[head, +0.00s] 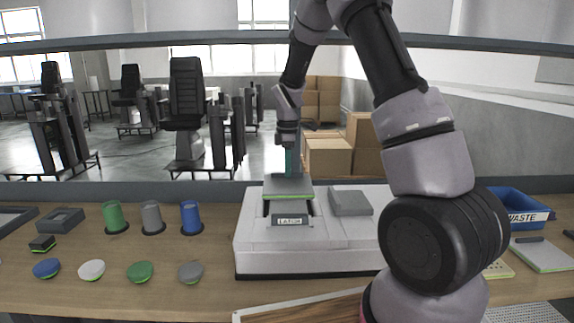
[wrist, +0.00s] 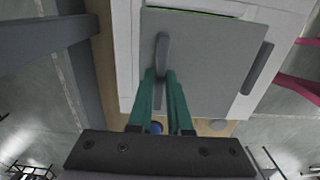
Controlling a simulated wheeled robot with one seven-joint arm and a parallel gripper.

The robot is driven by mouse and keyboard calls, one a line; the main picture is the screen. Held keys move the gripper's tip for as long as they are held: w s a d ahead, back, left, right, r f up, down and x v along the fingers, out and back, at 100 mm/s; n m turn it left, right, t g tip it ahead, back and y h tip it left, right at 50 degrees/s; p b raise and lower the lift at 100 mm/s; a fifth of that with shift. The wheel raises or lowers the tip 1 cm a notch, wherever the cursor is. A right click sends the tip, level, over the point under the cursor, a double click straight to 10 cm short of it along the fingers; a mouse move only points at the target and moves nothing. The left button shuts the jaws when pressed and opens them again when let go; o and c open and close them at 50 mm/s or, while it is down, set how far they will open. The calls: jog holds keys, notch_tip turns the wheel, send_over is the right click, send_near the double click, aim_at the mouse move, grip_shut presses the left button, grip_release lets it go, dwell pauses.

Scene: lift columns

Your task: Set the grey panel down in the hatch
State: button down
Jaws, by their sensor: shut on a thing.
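The grey panel (head: 285,186) with a green edge is above the left part of the white housing (head: 300,258) in the head view. It looks level, with dark gaps visible under its front; whether it touches the housing is unclear. My gripper (head: 291,172) is above the panel, pointing down. In the wrist view, the teal fingers of my gripper (wrist: 161,78) are shut on the raised handle of the grey panel (wrist: 205,65). The hatch opening is mostly hidden under the panel. A label plate (head: 290,220) reading "LATCH" is in front of it.
A grey raised block (head: 350,202) sits on the housing to the right. Green, grey and blue cups (head: 191,218) and several round caps (head: 140,271) stand left on the wooden bench. A blue waste bin (head: 520,212) is at right. My arm hides part of the housing's right side.

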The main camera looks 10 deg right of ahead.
aim_at(288, 181)
jog(key=shift+f, duration=2.25)
jog(key=shift+f, duration=0.6)
dwell(0.9)
jog(key=c, duration=0.8)
grip_release()
jog(key=shift+o, duration=0.2)
jog(key=shift+r, duration=3.5)
